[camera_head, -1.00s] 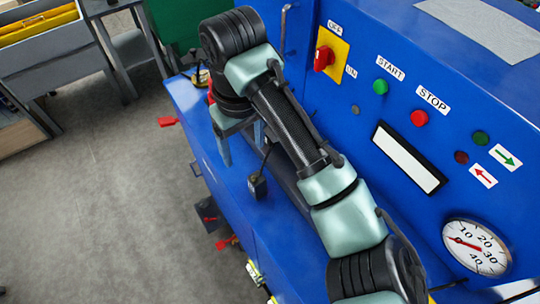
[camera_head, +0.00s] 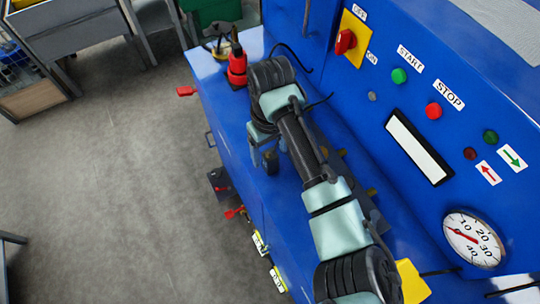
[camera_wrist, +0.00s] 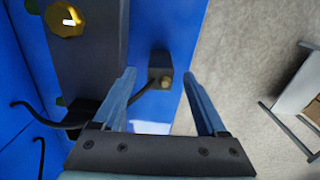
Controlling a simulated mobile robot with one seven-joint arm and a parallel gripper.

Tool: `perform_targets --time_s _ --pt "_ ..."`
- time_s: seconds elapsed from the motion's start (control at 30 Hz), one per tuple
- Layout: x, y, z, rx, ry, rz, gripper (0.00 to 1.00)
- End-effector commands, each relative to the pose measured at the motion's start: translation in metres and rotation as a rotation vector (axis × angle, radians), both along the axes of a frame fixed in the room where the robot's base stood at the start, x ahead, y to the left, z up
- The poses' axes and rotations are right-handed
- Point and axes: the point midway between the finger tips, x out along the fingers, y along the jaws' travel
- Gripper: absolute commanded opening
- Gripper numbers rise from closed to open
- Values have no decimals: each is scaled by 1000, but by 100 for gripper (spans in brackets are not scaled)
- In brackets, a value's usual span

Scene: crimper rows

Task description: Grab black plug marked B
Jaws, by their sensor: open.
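A small dark block-shaped plug (camera_wrist: 160,68) with a tan end and a cable sits on the blue bench in the wrist view. No letter B is legible on it. My gripper (camera_wrist: 160,78) is open, its two fingertips on either side of the plug in the picture; I cannot tell how far above it they are. In the head view my gripper (camera_head: 263,160) points down over the front of the bench and mostly hides the plug. A second dark cable end (camera_wrist: 88,113) lies beside the grey block, partly hidden by my gripper.
A grey block (camera_wrist: 85,75) with a brass stud (camera_wrist: 65,19) stands close left of my gripper in the wrist view. The blue control panel (camera_head: 375,110) rises behind the bench. A red bottle (camera_head: 237,66) stands at the bench's far end. Grey floor (camera_head: 110,160) is open.

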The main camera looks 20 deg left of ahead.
Motion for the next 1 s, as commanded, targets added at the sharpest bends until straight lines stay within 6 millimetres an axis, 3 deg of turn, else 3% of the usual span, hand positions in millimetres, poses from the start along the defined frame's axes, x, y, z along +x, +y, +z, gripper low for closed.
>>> perform_targets --time_s 0.2,0.4,0.83,1.0 --pt "0 0 -20 -1 1 1 75" --pt "0 0 -21 -1 -1 1 75" --pt "0 0 -20 0 -1 1 0" --pt "0 1 -20 0 -1 1 0"
